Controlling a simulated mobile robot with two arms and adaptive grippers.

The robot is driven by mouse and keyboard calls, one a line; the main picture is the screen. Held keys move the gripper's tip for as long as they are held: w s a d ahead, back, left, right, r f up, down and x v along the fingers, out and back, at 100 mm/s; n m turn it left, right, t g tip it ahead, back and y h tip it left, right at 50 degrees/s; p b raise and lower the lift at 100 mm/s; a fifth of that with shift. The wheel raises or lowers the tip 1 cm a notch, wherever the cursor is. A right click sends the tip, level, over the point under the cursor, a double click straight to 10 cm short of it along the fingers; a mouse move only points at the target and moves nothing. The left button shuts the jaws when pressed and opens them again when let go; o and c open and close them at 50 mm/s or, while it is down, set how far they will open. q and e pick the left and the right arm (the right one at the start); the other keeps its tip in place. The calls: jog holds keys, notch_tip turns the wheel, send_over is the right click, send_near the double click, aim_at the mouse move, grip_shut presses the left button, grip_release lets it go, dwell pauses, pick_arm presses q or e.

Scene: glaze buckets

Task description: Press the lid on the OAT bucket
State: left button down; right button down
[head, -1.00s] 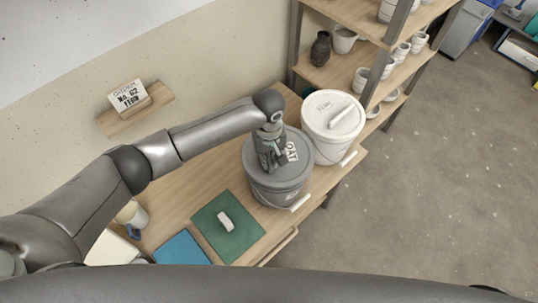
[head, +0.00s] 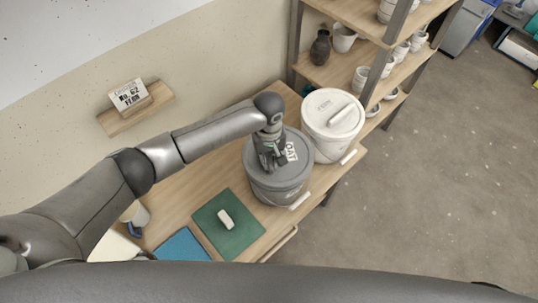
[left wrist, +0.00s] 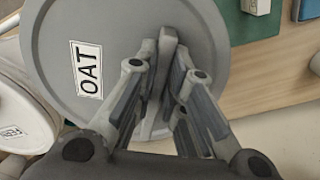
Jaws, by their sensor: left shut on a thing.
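The OAT bucket (head: 277,193) is grey and stands upright on the wooden bench. Its grey lid (head: 300,170), with a white OAT label (head: 291,151), covers the bucket's mouth and looks about level. Whether its rim is fully seated I cannot tell. My left gripper (head: 268,163) is over the lid's middle, fingers pointing down. In the left wrist view the fingers (left wrist: 166,85) close on the lid's grey bar handle (left wrist: 168,42). The OAT label (left wrist: 87,69) lies beside them. The fingers hide part of the handle. My right gripper is not in view.
A white lidded bucket (head: 331,150) stands close behind and right of the OAT bucket. A green mat (head: 244,233) with a small pale block (head: 226,220) and a blue mat (head: 182,246) lie in front. A pottery shelf (head: 340,72) is at the back.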

pick_arm(q)
jog(key=shift+f+p, duration=0.2)
jog(key=shift+p, duration=0.1)
dwell(0.9)
jog(key=c, duration=1.4)
grip_release()
jog(key=shift+c, duration=0.2)
jog(key=shift+o, duration=0.4)
jog(key=o, duration=0.4)
notch_tip(320, 180, up, 5)
jog(key=p, duration=0.5)
jog(key=shift+p, duration=0.3)
jog(key=shift+r, duration=1)
